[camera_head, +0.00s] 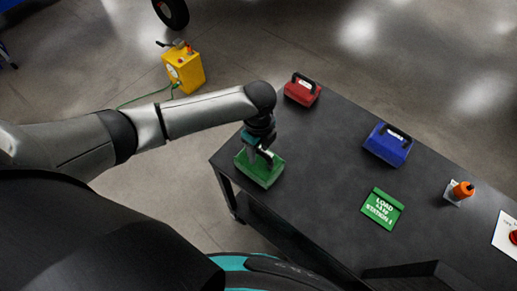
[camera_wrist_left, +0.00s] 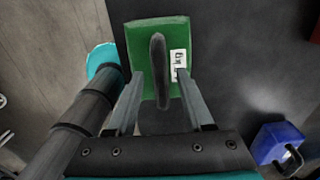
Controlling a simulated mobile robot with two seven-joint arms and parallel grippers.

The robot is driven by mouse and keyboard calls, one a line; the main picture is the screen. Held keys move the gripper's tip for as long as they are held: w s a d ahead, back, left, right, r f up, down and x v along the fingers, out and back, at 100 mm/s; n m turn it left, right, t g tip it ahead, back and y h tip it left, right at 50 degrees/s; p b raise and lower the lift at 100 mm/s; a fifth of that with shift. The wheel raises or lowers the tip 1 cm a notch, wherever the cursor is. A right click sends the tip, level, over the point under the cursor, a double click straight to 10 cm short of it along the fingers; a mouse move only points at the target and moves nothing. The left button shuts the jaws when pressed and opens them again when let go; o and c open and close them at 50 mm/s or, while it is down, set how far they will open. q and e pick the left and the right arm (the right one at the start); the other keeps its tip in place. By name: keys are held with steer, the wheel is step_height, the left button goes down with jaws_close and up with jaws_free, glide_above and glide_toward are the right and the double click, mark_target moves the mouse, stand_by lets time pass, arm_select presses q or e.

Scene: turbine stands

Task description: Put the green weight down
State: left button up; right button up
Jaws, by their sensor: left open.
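The green weight (camera_head: 262,172) is at the left corner of the dark table (camera_head: 325,160). In the left wrist view the green weight (camera_wrist_left: 143,42) has a dark handle and a white label on its top. My left gripper (camera_head: 258,153) is right above it. In the left wrist view the fingers of my left gripper (camera_wrist_left: 158,85) are apart, one on each side of the handle, with gaps between. The gripper hides part of the weight in the head view. My right gripper is not in view.
A red weight (camera_head: 302,91) and a blue weight (camera_head: 388,147) stand on the table. A green sign (camera_head: 382,209) lies near the middle. A yellow box (camera_head: 184,72) stands on the floor. The tabletop between them is clear.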

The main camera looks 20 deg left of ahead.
arm_select(q)
step_height(320, 180, up, 12)
steer(key=p, duration=0.1)
steer(key=shift+f, duration=0.15)
